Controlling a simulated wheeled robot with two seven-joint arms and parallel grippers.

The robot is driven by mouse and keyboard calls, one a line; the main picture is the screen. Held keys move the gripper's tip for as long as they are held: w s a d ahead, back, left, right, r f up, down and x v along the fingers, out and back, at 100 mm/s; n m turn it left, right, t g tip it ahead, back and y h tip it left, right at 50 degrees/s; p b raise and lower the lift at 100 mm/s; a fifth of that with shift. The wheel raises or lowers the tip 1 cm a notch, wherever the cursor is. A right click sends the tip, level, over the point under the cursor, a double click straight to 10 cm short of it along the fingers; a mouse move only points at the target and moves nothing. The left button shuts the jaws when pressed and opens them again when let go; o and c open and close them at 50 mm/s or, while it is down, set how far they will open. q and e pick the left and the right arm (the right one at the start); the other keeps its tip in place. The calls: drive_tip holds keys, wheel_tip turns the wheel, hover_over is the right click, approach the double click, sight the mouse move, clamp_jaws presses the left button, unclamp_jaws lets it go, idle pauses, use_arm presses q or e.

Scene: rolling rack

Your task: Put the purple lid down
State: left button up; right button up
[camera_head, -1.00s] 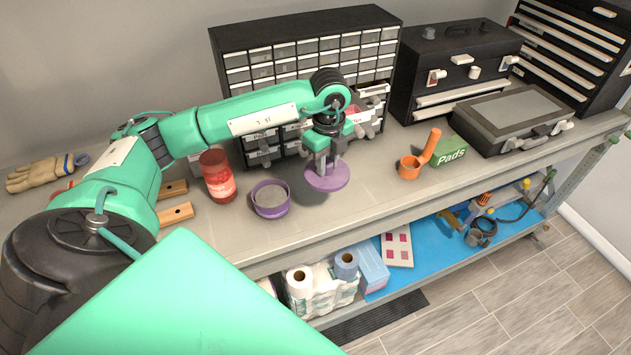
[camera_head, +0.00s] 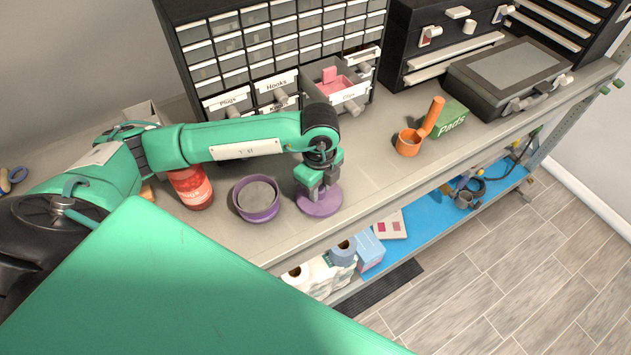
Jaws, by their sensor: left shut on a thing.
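The purple lid (camera_head: 322,204) is a round disc at the front part of the bench, just right of a purple round tin (camera_head: 257,200) with a grey inside. My left gripper (camera_head: 316,190) points down and is shut on the lid near its middle. The lid looks flat and at or very near the bench top; I cannot tell whether it touches. A narrow gap shows between lid and tin. My right gripper is not in view.
A red jar (camera_head: 191,188) stands left of the tin. Behind is a drawer cabinet (camera_head: 262,62) with an open clips drawer (camera_head: 345,90). An orange scoop (camera_head: 409,142) and green pads box (camera_head: 447,121) stand right. Bench between lid and scoop is clear.

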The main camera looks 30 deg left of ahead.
sight(320, 192)
use_arm(q)
drive_tip(key=o, duration=0.9)
drive_tip(key=shift+s+d+r, duration=0.15)
drive_tip(key=shift+s+d, duration=0.3)
drive_tip(key=shift+s, duration=0.05)
drive_tip(key=shift+o, duration=0.6)
drive_tip(key=shift+w, duration=0.1)
drive_tip(key=shift+w+a, duration=0.1)
drive_tip(key=shift+a, duration=0.05)
drive_tip(key=shift+r+p, duration=0.3)
drive_tip(key=shift+r, duration=0.1)
wheel_tip(320, 192, up, 11)
drive_tip(key=p, duration=0.6)
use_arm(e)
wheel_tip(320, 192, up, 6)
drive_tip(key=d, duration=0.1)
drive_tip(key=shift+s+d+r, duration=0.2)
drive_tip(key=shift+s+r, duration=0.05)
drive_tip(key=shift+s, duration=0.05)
use_arm(q)
drive_tip(key=shift+r, duration=0.1)
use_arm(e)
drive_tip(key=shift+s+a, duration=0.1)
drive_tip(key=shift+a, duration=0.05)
